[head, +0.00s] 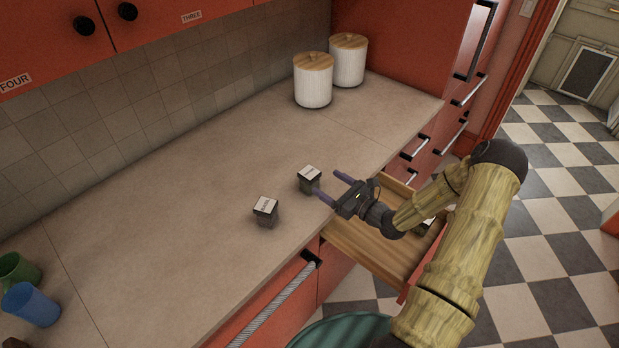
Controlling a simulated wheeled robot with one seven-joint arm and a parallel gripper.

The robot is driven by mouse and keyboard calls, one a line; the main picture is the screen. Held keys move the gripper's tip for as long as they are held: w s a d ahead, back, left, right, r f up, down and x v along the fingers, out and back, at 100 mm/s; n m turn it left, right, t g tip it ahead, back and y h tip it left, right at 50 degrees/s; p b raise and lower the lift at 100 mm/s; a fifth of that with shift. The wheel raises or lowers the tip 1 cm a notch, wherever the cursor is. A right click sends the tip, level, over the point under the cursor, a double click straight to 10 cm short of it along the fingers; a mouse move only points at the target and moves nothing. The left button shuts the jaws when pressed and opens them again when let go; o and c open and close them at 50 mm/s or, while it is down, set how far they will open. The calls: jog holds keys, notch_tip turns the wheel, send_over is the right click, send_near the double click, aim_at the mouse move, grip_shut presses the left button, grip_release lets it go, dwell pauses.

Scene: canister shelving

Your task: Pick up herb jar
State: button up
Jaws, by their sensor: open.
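Two small dark jars with pale labelled lids stand upright on the countertop (190,225). One jar (309,180) is near the middle of the counter; the other jar (265,212) is closer to the front edge, to its left. The lid labels are too small to read, so I cannot tell which is the herb jar. My gripper (329,187) is open and empty, its fingers pointing left. Its fingertips are just to the right of the middle jar, and I cannot tell whether they touch it.
An open wooden drawer (365,247) is below my gripper. Two white canisters with wooden lids, one nearer (313,82) and one farther (347,62), stand at the back. A blue cup (31,304) and a green cup (17,270) are at the lower left.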

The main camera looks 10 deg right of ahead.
aim_at(316, 177)
jog(key=x, duration=0.3)
jog(key=shift+w+a+p, duration=0.1)
jog(key=shift+p, duration=0.2)
jog(key=shift+w+a+p, duration=0.2)
jog(key=shift+p, duration=0.1)
jog(key=p+x, duration=0.1)
jog(key=x, duration=0.1)
jog(key=p+x, duration=0.1)
jog(key=x, duration=0.1)
jog(key=shift+w+a+f, duration=0.2)
jog(key=shift+w+f, duration=0.05)
jog(key=shift+c, duration=0.4)
jog(key=c, duration=1)
